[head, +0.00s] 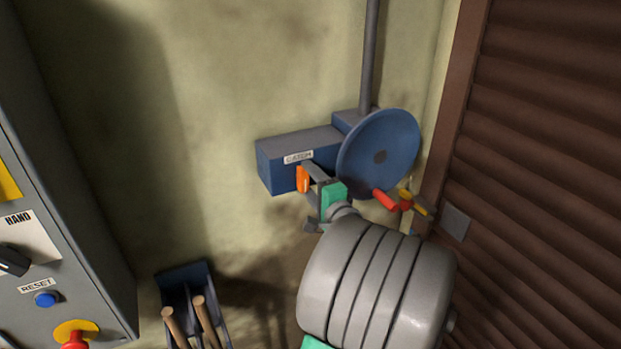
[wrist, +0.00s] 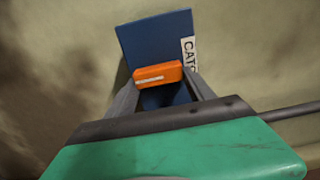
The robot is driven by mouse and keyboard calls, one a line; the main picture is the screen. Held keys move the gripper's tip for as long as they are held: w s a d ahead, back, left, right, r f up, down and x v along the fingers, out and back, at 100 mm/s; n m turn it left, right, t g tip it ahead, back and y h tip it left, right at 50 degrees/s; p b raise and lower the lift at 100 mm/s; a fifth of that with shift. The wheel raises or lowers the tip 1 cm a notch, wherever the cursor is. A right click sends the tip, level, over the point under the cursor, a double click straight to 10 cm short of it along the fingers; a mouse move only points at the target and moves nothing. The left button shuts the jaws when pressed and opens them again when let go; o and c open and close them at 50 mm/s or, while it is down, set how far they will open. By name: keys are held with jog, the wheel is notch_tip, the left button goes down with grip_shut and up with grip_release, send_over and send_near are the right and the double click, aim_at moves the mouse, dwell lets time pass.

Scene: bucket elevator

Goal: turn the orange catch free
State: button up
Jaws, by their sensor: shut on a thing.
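The orange catch (head: 302,179) sits on the front of a blue box (head: 270,165) under a small label reading CATCH (head: 298,157). My gripper (head: 308,181) reaches the catch from the lower right in the head view. In the wrist view the orange catch (wrist: 158,74) lies between the two grey fingertips (wrist: 160,84), which are shut on it. Its long side runs nearly level across that picture, slightly tilted. The fingers hide part of the catch's ends and of the blue box (wrist: 158,40) behind.
A blue disc wheel (head: 380,150) with a red handle (head: 385,200) stands close right of my gripper. A grey control panel (head: 60,230) is at the left. A blue holder (head: 185,280) with wooden handles hangs below. A brown slatted shutter (head: 545,170) fills the right.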

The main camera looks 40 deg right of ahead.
dwell(0.4)
jog(key=o, duration=1.4)
jog(key=shift+s, duration=0.1)
jog(key=b+v, duration=0.1)
jog(key=v, duration=0.6)
jog(key=shift+s+a+b, duration=0.15)
jog(key=shift+s+b, duration=0.2)
jog(key=shift+b, duration=0.05)
